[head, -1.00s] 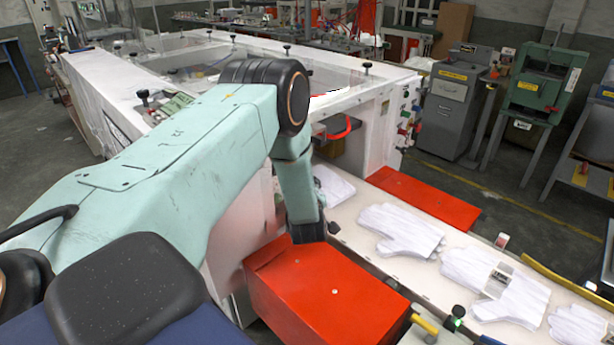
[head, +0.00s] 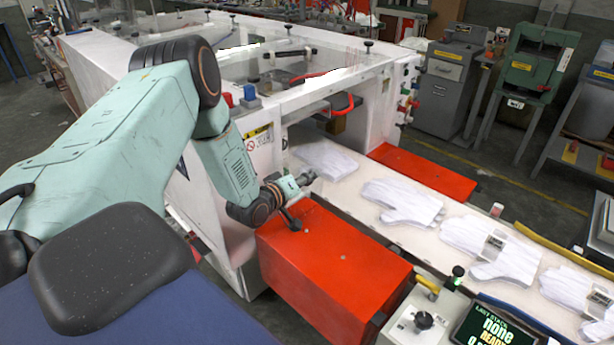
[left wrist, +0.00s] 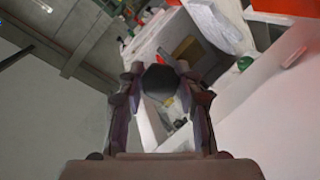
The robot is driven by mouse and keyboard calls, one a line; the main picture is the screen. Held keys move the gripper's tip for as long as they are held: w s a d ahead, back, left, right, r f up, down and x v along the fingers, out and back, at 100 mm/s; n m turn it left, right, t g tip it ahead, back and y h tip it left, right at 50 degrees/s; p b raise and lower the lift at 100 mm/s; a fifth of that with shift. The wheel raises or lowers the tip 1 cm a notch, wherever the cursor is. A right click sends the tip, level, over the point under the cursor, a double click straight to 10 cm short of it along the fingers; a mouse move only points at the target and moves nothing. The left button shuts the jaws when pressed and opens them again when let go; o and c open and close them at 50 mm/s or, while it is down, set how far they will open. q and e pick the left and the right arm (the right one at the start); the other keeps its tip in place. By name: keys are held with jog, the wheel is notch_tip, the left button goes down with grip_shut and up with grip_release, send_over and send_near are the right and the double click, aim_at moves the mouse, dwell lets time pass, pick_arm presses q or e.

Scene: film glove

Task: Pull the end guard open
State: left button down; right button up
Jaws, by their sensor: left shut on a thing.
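My left gripper (head: 298,195) is at the near end of the white machine, just above the near red box-shaped cover (head: 335,268) and beside the machine's open outlet. In the left wrist view its two fingers (left wrist: 160,85) are shut on a dark rounded knob or handle end (left wrist: 160,79). The grip itself is too small to make out in the head view. I cannot tell for sure which panel is the end guard, or whether the held part is joined to it. My right gripper is not in view.
White gloves (head: 402,203) lie along the pale belt (head: 345,205) leading right from the outlet. A second red cover (head: 422,172) lies beyond it. A control box with a screen (head: 485,328) stands at front right.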

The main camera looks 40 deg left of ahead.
pick_arm(q)
jog(key=s, duration=0.2)
jog(key=s+a, duration=0.1)
jog(key=s, duration=0.1)
jog(key=shift+p, duration=0.35)
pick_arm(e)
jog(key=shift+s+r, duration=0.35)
pick_arm(q)
jog(key=shift+w+f, duration=0.1)
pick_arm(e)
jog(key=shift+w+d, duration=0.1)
pick_arm(q)
jog(key=c, duration=1.1)
grip_release()
jog(key=shift+o, duration=0.9)
